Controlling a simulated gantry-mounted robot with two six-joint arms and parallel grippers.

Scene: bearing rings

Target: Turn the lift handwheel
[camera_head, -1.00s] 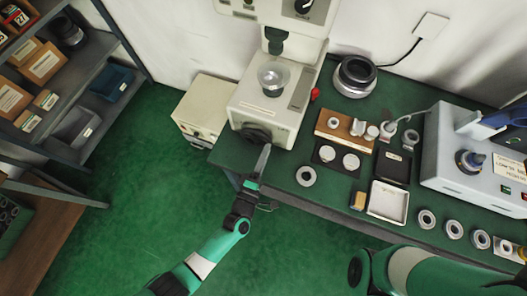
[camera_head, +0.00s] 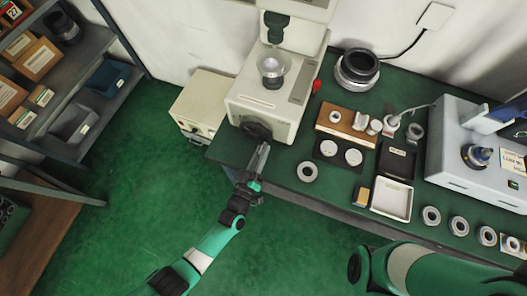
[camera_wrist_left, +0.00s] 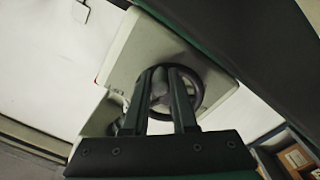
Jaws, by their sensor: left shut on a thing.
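The dark round lift handwheel (camera_head: 256,131) is on the lower front of the cream bench machine (camera_head: 262,102). In the left wrist view the handwheel (camera_wrist_left: 201,94) shows as a dark ring with a grey piece at its middle, between and behind my fingers. My left gripper (camera_head: 265,147) reaches up to the wheel from below, its fingers shut on it. In the left wrist view the left gripper (camera_wrist_left: 167,75) has its two dark fingers over the wheel, covering part of it. Exactly which part of the wheel they pinch is hard to see. My right gripper is out of view.
A cream box (camera_head: 202,103) stands left of the machine. The green bench (camera_head: 290,175) carries several bearing rings, a white tray (camera_head: 392,201) and a grey device (camera_head: 475,150) at the right. A shelf (camera_head: 95,85) stands far left. The floor below is open.

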